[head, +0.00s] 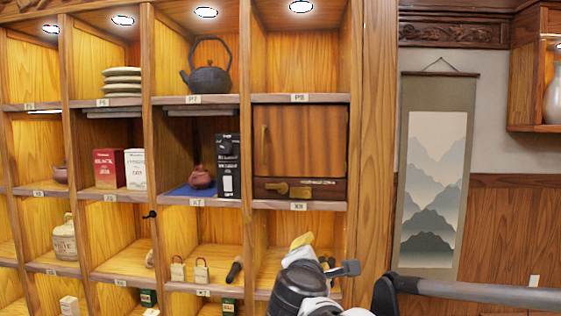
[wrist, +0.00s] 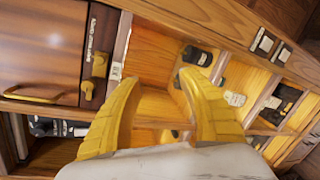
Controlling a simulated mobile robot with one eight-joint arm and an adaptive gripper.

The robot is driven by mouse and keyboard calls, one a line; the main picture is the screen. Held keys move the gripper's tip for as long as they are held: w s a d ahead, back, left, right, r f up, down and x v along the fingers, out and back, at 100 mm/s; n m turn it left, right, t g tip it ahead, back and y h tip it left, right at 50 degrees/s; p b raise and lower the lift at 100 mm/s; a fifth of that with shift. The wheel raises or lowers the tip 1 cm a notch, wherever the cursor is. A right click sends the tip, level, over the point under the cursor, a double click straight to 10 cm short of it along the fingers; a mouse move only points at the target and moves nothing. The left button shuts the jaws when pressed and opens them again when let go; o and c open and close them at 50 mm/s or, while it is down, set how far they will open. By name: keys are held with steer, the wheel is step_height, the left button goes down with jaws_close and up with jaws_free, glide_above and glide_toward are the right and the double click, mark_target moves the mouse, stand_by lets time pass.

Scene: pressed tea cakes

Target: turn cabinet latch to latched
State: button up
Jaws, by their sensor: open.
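The cabinet (head: 300,140) is a brown wooden box with a closed-looking door in the upper right shelf bay. A vertical brass handle (head: 264,150) is on the door's left side. The brass latch (head: 290,190) lies roughly horizontal on the dark strip below the door, beside a small label. In the wrist view the cabinet door (wrist: 45,45) fills the left, with the latch (wrist: 93,78) beside the label. My gripper (wrist: 161,76) has two yellow fingers spread apart and nothing between them. In the head view my gripper (head: 303,241) is below the cabinet, apart from the latch.
A black box (head: 228,165) and a reddish teapot (head: 202,178) stand in the bay left of the cabinet. A dark kettle (head: 207,75) sits above them. The shelf edge (head: 300,206) runs under the latch. A hanging scroll (head: 436,180) is at right.

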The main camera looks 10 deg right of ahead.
mark_target(282, 189)
steer(key=w+a+r+n+t+y+p, duration=0.1)
steer(key=w+a+r+n+p, duration=0.1)
steer(key=w+a+r+n, duration=0.3)
steer(key=a+r+n+t+p, duration=0.1)
steer(key=a+r+t+p, duration=0.15)
steer(key=r, duration=0.35)
steer(key=shift+n+g, duration=0.3)
steer(key=shift+g, duration=0.05)
steer(key=p+x, duration=0.2)
steer(key=x, duration=0.9)
steer(key=shift+r, duration=0.15)
steer(key=shift+s, duration=0.1)
jaws_close()
